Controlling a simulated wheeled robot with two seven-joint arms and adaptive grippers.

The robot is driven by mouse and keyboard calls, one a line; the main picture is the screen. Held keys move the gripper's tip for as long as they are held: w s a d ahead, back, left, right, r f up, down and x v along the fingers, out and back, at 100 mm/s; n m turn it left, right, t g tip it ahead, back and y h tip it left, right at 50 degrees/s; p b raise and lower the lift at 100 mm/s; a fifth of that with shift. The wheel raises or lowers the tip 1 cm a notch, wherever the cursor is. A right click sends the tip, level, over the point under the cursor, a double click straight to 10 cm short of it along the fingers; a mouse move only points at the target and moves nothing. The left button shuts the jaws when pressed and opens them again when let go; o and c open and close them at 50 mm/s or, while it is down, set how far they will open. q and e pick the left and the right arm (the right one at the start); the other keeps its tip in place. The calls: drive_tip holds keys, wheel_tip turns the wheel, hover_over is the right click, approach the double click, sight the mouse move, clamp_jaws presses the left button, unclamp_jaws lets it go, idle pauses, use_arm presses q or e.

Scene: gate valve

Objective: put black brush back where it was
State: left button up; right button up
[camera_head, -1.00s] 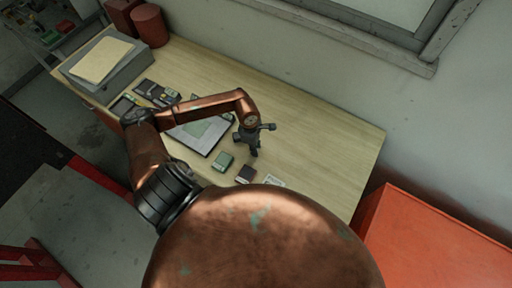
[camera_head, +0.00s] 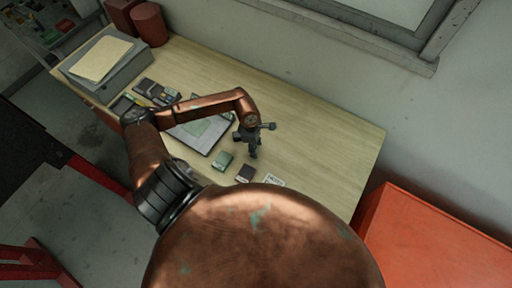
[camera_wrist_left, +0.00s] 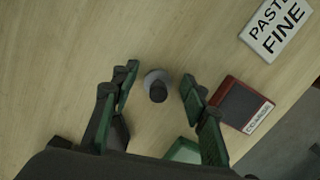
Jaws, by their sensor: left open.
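In the left wrist view a small dark upright cylinder on a pale grey round base (camera_wrist_left: 157,88) stands on the wooden table; it may be the black brush seen from above, but I cannot be sure. My left gripper (camera_wrist_left: 160,75) is open around it, one green finger on each side, with a visible gap to both. In the head view my left gripper (camera_head: 252,139) points down over the table's middle, and the thing under it cannot be made out. My right gripper is not in view.
A green box (camera_head: 223,161), a dark red-edged box (camera_head: 245,173) and a white "PASTE FINE" card (camera_wrist_left: 275,27) lie close to the gripper. The table (camera_head: 325,140) is clear to the right, up to the wall.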

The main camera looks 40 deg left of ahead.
use_arm(q)
drive_tip(key=r, duration=0.3)
drive_tip(key=r+b, duration=0.1)
drive_tip(key=r, duration=0.3)
drive_tip(key=a+r+b, duration=0.1)
drive_tip(key=r, duration=0.2)
drive_tip(key=shift+s+a+r, duration=0.1)
drive_tip(key=shift+s+r, duration=0.1)
drive_tip(key=shift+r, duration=0.05)
drive_tip(key=shift+s+r+b, duration=0.1)
drive_tip(key=shift+r+b, duration=0.25)
drive_tip(key=shift+r, duration=0.45)
